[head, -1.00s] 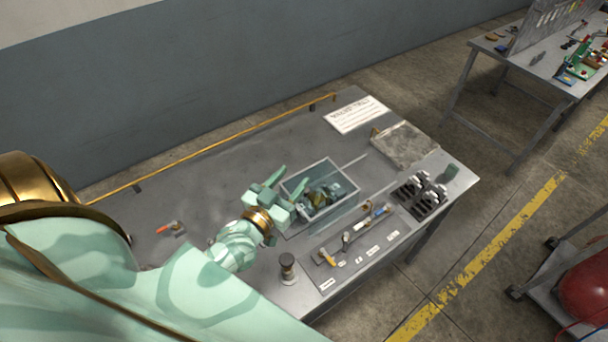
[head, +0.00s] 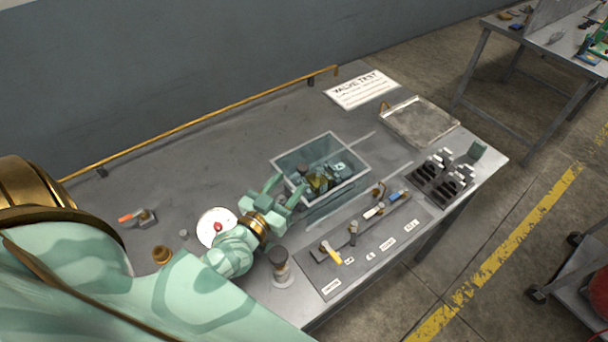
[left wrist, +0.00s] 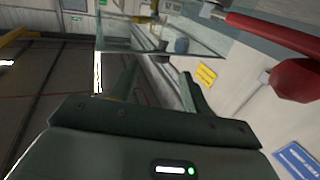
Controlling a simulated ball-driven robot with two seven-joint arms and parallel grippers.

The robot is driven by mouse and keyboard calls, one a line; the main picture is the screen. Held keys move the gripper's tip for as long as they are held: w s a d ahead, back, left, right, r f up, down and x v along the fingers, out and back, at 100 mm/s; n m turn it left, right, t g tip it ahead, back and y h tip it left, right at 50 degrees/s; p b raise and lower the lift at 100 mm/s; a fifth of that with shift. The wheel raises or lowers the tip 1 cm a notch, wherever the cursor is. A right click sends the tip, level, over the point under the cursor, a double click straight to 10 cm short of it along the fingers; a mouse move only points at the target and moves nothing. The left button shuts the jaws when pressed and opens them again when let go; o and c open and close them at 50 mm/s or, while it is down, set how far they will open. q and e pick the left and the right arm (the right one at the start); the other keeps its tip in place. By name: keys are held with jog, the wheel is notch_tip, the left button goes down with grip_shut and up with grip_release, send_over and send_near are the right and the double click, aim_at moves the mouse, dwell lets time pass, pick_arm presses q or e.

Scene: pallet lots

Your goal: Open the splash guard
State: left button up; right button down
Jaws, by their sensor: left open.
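The splash guard (head: 348,187) looks like a clear, box-shaped panel with pale edges, standing between two thin rails on the grey bench. Valve parts (head: 317,182) show inside it. In the left wrist view clear panes of the guard (left wrist: 130,36) show beyond the fingers. My left gripper (head: 290,186) is open at the guard's near left side, its fingers pointing toward it. In the left wrist view the fingers (left wrist: 157,88) are apart with nothing seen between them. I cannot tell whether they touch the guard. My right gripper is not in view.
A tool board (head: 375,245) with labels lies in front of the guard. A dark cylinder (head: 279,262) stands left of it. A white dial (head: 208,217) with a red centre is by my wrist. A black rack (head: 440,180) and a flat plate (head: 420,120) are right.

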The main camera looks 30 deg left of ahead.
aim_at(300, 171)
pick_arm(q)
jog(key=w, duration=0.7)
jog(key=shift+w, duration=0.1)
jog(key=shift+r, duration=0.1)
